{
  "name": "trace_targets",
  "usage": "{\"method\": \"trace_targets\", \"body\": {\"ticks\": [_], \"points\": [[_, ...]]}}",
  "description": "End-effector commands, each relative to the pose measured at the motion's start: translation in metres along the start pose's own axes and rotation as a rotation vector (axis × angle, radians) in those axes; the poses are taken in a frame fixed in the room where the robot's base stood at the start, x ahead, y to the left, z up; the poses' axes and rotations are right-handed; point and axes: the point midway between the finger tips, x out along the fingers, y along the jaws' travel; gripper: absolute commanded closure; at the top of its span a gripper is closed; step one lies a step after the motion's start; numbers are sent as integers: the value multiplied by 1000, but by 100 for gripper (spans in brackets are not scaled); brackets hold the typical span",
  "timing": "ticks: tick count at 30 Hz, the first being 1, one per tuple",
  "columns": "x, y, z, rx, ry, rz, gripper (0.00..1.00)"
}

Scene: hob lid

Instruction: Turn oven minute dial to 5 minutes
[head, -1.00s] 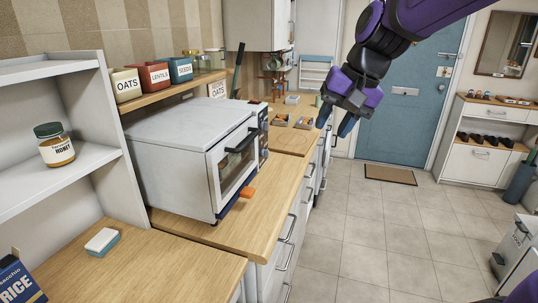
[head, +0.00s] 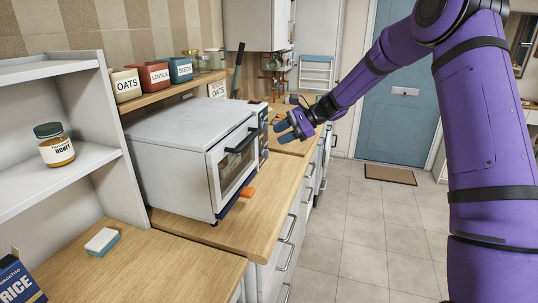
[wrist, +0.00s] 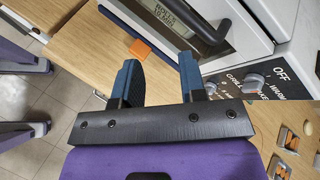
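The white oven (head: 165,140) stands on the wooden counter, its dark-handled door facing right and its control panel (head: 263,130) at the far end of the front. In the wrist view the oven's panel shows a grey dial (wrist: 252,81) near the words OFF, WARM, GRILL and BAKE. Another dial (wrist: 210,89) is partly hidden behind my right finger. I cannot tell which is the minute dial or read its setting. A label on the door (wrist: 188,22) seems to read ROLLS 10 MIN. My gripper (head: 281,131) is open and empty in front of the panel; its blue fingers (wrist: 158,62) are apart.
The black door handle (wrist: 212,32) projects close to my fingers. Several small items (wrist: 290,140) lie on the counter beyond the oven. The floor to the right is clear.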

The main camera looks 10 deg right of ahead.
Motion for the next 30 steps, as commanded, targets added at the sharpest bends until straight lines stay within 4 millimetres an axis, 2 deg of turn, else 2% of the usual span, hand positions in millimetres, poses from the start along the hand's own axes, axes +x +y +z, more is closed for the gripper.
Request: {"method": "trace_targets", "body": {"ticks": [1,9,15,18,21,24,30], "points": [[5,-4,-19,52,-29,-31,62],[23,-26,-109,321,-189,-223,62],[29,-31,-179,512,-303,-370,62],[30,-30,-206,585,-348,-429,62],[30,-30,-224,632,-379,-471,62],[30,-29,-233,659,-394,-492,62],[41,-36,-233,665,-399,-496,62]]}}
